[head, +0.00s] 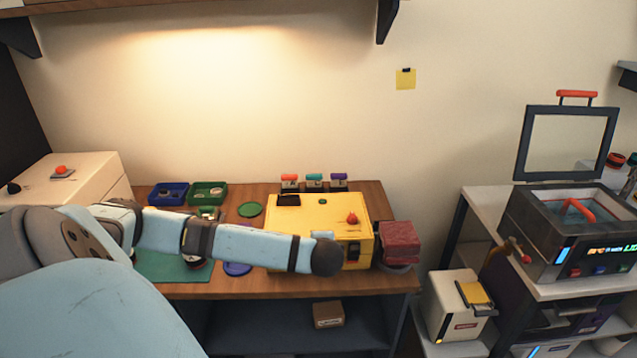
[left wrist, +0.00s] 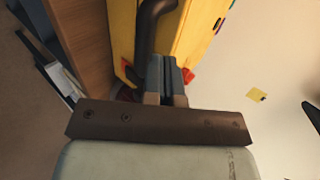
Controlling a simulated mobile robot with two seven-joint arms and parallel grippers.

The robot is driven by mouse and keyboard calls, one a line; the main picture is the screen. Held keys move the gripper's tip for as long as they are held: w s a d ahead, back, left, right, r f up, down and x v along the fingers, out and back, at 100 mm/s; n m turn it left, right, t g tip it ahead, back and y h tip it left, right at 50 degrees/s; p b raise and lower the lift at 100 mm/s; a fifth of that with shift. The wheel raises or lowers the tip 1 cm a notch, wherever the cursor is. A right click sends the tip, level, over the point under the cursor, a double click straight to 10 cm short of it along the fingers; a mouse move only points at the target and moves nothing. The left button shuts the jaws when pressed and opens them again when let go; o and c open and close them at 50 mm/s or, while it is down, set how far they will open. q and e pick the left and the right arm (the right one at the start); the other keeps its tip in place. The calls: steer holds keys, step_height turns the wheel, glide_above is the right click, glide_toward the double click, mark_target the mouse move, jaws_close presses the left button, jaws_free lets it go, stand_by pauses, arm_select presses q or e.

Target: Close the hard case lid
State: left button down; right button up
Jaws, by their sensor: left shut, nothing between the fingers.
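A boxy yellow case (head: 315,213), which looks like the hard case, stands on the wooden desk, with a red knob (head: 351,218) and a dark fitting (head: 353,250) at its right side. No raised lid stands out on it; I cannot tell whether it is fully shut. My left arm reaches across the case's front. In the left wrist view my left gripper (left wrist: 171,68) is shut and empty, close to the yellow case (left wrist: 198,35) and a dark curved bar (left wrist: 150,30). Contact cannot be told. My right gripper is out of view.
A dark red block (head: 399,240) sits just right of the case. Several small colour-topped holders (head: 314,184) stand behind it. Blue (head: 167,194) and green (head: 207,193) trays lie to the left. A device with a raised lid (head: 566,140) stands on the right shelf.

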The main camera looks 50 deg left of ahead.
arm_select(q)
steer(key=shift+s+d+f, duration=0.15)
steer(key=shift+d+f, duration=0.05)
steer(key=shift+f, duration=0.7)
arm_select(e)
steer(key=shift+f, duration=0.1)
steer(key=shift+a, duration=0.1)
arm_select(q)
steer(key=shift+r, duration=0.1)
